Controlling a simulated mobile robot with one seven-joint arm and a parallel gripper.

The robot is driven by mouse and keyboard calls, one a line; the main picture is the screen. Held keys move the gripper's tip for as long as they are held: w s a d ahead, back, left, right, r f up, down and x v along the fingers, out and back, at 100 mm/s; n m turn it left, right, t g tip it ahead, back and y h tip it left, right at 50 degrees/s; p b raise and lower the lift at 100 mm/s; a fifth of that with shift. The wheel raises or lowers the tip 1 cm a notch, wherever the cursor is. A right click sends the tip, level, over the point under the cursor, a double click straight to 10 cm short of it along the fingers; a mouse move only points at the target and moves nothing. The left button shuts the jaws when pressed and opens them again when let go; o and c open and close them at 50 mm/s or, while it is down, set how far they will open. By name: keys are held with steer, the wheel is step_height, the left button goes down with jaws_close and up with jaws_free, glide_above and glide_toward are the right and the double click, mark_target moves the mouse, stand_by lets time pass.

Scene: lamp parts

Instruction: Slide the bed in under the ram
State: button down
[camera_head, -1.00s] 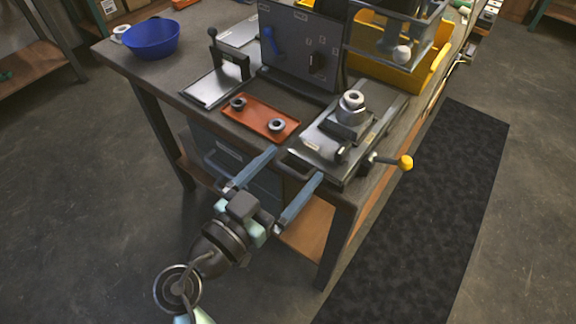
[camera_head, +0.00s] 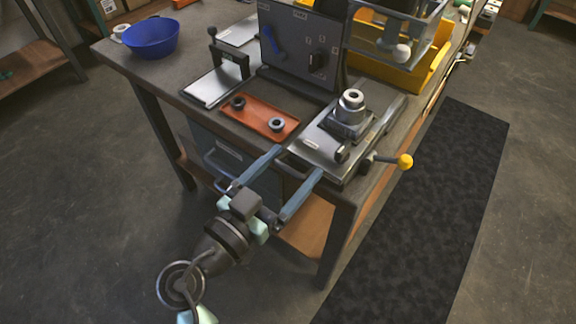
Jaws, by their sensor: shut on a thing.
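The bed (camera_head: 318,146) is a flat silver plate on a dark slide at the front right of the bench. It carries a dark block with a pale stepped metal ring (camera_head: 350,103) standing upright on it, and a small round dark part lies near its front. My gripper (camera_head: 300,160) has two long blue fingers spread wide. Their tips meet the bed's front end, shut on it; the exact contact is hard to see. The ram (camera_head: 393,30), apparently the dark piece with a pale lower end inside the clear guard, is behind the bed, higher up and apart from it.
A yellow-knobbed lever (camera_head: 405,162) sticks out right of the bed. A red tray (camera_head: 258,117) with two dark rings lies close on the left. The grey panel (camera_head: 300,45) with a blue lever and the yellow bin (camera_head: 437,70) stand behind.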

mark_target(327, 125)
steer(key=b+x, duration=0.5)
steer(key=x, duration=0.6)
steer(key=shift+w+f, duration=0.1)
steer(key=shift+w, duration=0.25)
steer(key=shift+w+d, duration=0.1)
steer(key=shift+w, duration=0.15)
steer(key=shift+r, duration=0.25)
jaws_free()
steer(key=shift+d, duration=0.1)
steer(key=shift+w+f, duration=0.15)
steer(key=v, duration=1.3)
steer(key=shift+d, duration=0.1)
